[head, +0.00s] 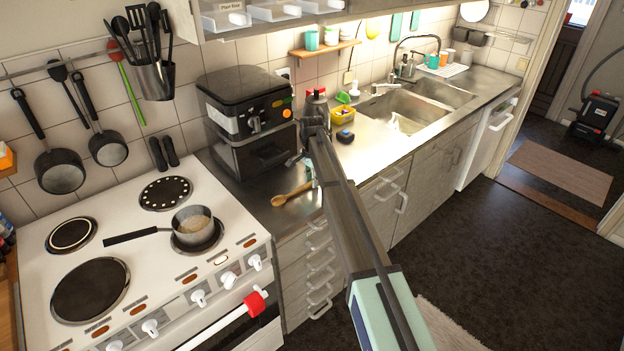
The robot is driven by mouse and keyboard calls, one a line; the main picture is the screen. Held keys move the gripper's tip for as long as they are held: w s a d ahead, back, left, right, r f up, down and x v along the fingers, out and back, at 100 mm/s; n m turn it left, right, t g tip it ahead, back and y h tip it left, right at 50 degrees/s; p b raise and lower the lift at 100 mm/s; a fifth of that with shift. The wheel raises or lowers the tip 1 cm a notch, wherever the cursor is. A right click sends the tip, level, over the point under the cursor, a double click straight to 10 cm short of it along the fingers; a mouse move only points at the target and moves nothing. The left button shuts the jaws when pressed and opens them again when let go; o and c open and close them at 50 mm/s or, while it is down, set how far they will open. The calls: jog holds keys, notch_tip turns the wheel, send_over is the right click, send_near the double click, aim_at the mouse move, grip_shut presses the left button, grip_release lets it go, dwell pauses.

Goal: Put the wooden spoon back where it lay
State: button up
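The wooden spoon (290,195) is at the steel counter between the cooker and the sink, in front of the black air fryer. Its bowl points left toward the cooker and its handle runs up and right to my gripper (311,174). My arm reaches in from the lower right and hides most of the gripper. The gripper is at the handle's end, but I cannot tell whether its fingers are closed on it. I also cannot tell whether the spoon rests on the counter or is slightly above it. A saucepan (192,226) with pale contents stands on a right-hand hob plate.
The air fryer (245,120) stands close behind the spoon. The white cooker (135,260) is to the left, with the saucepan handle pointing left. A yellow container (343,116) and a small dark-blue item (345,136) stand right of my arm, before the sink (402,115).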

jog(key=shift+o, duration=1.1)
jog(key=shift+r, duration=0.2)
